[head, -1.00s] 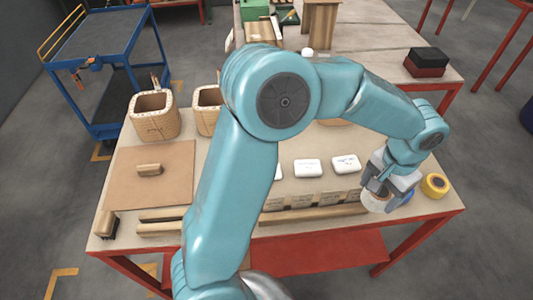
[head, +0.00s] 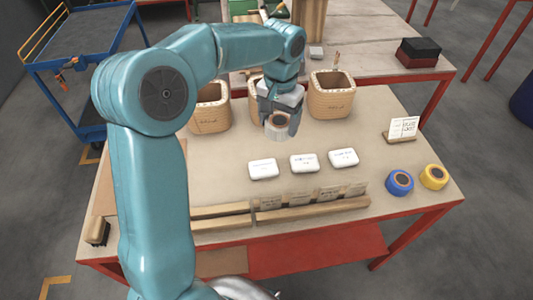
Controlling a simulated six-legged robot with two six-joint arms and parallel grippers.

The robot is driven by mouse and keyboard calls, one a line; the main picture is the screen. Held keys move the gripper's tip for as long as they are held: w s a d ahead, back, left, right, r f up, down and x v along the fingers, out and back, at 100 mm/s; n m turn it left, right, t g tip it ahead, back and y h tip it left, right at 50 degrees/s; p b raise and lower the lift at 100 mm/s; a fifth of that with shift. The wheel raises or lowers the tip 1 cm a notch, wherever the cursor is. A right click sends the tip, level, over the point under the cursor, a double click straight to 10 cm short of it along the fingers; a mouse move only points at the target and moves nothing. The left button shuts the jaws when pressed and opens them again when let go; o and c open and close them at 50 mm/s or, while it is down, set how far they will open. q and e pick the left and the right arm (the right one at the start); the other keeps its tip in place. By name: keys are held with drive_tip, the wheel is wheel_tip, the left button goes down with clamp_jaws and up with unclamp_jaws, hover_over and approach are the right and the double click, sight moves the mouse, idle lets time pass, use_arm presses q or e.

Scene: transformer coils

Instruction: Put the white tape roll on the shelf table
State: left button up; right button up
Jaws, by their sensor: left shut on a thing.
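My left gripper (head: 279,120) is shut on the white tape roll (head: 277,130) and holds it over the near table, towards its back middle. The roll has a brown core facing up. The shelf table (head: 387,62) appears to be the wooden-topped table with red legs behind the near one. My left arm comes in from the left and hides part of the near table's left side. My right gripper does not show.
Wooden coil boxes (head: 332,96) stand close on both sides of the gripper. Blue (head: 399,182) and yellow (head: 434,177) tape rolls lie at the right, near a card stand (head: 402,129). Black and red boxes (head: 418,52) sit on the back table.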

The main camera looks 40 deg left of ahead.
use_arm(q)
drive_tip(key=s+a+r+n+b, duration=0.1)
drive_tip(key=s+a+r, duration=0.15)
drive_tip(key=a, duration=0.45)
drive_tip(key=s+a+r+n+b, duration=0.1)
drive_tip(key=s+a, duration=0.3)
drive_tip(key=a, duration=0.3)
drive_tip(key=f, duration=0.4)
drive_tip(key=f+b, duration=0.1)
drive_tip(key=f, duration=0.9)
drive_tip(key=shift+w+d+f, duration=0.15)
drive_tip(key=shift+w+f, duration=0.1)
wheel_tip(320, 180, down, 4)
drive_tip(key=shift+f+b, duration=0.1)
drive_tip(key=shift+b, duration=0.25)
drive_tip(key=shift+w+f, duration=0.1)
drive_tip(key=shift+f, duration=0.3)
drive_tip(key=shift+r, duration=0.1)
